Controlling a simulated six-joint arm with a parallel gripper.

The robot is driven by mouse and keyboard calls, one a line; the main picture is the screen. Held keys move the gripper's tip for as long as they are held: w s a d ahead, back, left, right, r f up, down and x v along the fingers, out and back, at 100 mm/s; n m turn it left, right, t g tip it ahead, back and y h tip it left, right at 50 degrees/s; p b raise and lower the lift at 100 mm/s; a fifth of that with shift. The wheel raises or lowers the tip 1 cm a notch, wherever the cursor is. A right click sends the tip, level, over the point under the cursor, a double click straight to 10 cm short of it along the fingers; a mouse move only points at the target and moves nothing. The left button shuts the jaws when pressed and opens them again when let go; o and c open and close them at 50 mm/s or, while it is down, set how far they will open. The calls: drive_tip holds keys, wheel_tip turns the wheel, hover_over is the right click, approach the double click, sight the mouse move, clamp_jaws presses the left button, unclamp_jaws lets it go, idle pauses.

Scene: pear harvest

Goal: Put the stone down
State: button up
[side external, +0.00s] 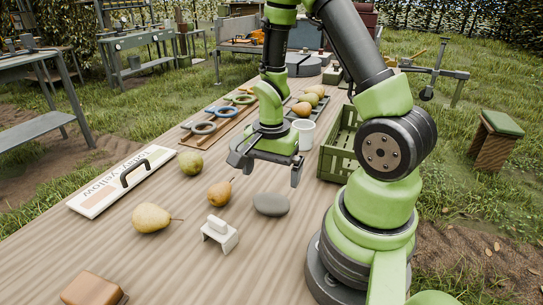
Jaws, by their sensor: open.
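The stone (270,204) is grey, smooth and flattened. It lies on the wooden table (175,245) in the side external view. My gripper (267,176) is open, its fingers spread and pointing down, above and a little behind the stone. No object shows between the fingers, and I see a gap between the gripper and the stone. The stone's whole top is in plain view.
Pears lie near the stone, one (219,193) just left of it and another (151,217) farther left. A white bracket-like block (220,234) stands in front. A green crate (340,145) and a white cup (304,133) are behind.

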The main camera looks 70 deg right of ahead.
wheel_tip(320, 180, up, 4)
wheel_tip(320, 180, up, 11)
drive_tip(key=n+t, duration=0.4)
drive_tip(key=n, duration=0.3)
hover_over(271, 195)
drive_tip(key=a, duration=0.6)
drive_tip(key=s+a+r+n+t+y, duration=0.2)
drive_tip(key=s+a+r+n+t, duration=0.1)
drive_tip(key=s+a+r+n, duration=0.3)
drive_tip(key=shift+r+n, duration=0.5)
drive_tip(key=shift+r, duration=0.15)
